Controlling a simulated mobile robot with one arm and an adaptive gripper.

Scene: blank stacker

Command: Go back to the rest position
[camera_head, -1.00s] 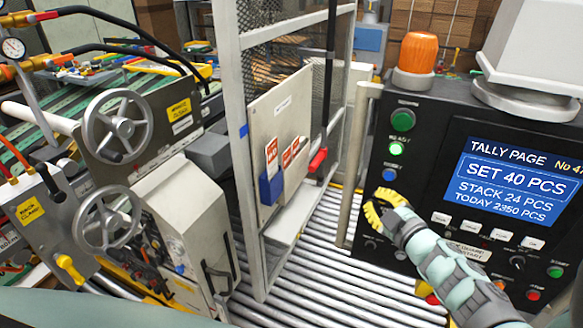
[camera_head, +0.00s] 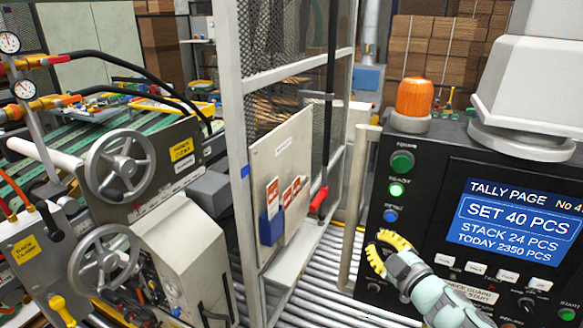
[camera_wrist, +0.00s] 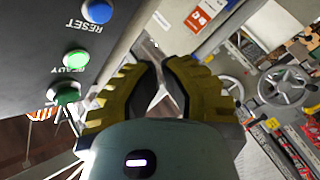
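My gripper (camera_head: 385,250) has yellow toothed fingers. In the head view it is in front of the lower left part of the black control panel (camera_head: 433,190), below the blue reset button (camera_head: 390,215). The reset button (camera_wrist: 98,11) and the lit green ready button (camera_wrist: 68,94) are at the left of the wrist view. I cannot tell how far the fingers are from the panel face.
An orange beacon (camera_head: 414,97) stands on the panel's top edge. A mesh guard frame (camera_head: 245,190) with a tag board (camera_head: 283,165) stands left of my gripper. Steel rollers (camera_head: 345,312) run below. A machine with handwheels (camera_head: 120,165) is at the left.

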